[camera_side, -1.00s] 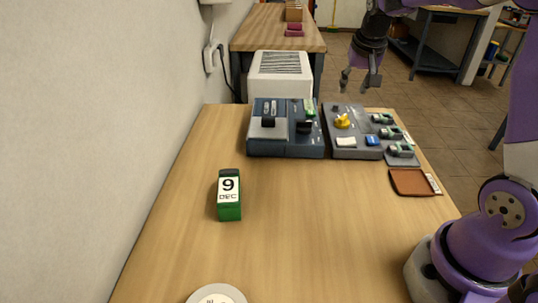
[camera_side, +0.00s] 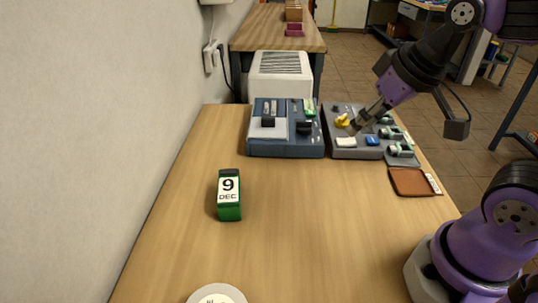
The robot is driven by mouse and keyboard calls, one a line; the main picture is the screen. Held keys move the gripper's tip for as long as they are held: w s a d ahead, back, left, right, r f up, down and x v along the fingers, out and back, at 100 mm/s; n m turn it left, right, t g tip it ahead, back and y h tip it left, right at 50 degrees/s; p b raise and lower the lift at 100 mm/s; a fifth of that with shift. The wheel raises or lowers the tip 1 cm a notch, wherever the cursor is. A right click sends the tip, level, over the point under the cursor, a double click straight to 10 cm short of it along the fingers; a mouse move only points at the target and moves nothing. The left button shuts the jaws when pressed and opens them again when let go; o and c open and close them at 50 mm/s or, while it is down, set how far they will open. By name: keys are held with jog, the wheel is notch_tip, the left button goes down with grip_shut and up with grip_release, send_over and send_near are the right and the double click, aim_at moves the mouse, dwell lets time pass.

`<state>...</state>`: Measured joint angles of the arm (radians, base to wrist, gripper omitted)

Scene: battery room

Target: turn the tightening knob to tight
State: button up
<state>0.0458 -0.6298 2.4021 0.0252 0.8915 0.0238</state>
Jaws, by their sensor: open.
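A small yellow knob (camera_side: 342,121) stands on the grey panel (camera_side: 344,153) at the back right of the table; it looks like the tightening knob, but its markings are too small to read. My gripper (camera_side: 356,128) is open, tilted down to the left, just right of the yellow knob and low over the panel. I cannot tell whether a fingertip touches the knob. My gripper hides part of the panel's middle.
The panel also holds a white block (camera_side: 346,142), a blue block (camera_side: 372,141) and several green-and-grey parts (camera_side: 400,150). A blue-grey unit (camera_side: 285,149) stands to its left, a brown wallet (camera_side: 408,182) in front.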

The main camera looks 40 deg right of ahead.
jog(key=shift+s+a+f+n, duration=0.2)
jog(key=shift+s+a, duration=0.1)
jog(key=shift+s, duration=0.1)
jog(key=shift+s+a+f+n, duration=0.1)
jog(key=shift+s+a+n, duration=0.1)
jog(key=shift+s+a, duration=0.15)
jog(key=o, duration=0.6)
jog(key=shift+c, duration=0.2)
jog(key=n+g+y, duration=0.1)
jog(key=n, duration=0.1)
send_over(344, 116)
jog(key=s, duration=0.5)
notch_tip(344, 116, down, 3)
jog(key=x, duration=1)
jog(key=shift+w+d, duration=0.2)
jog(key=shift+w, duration=0.05)
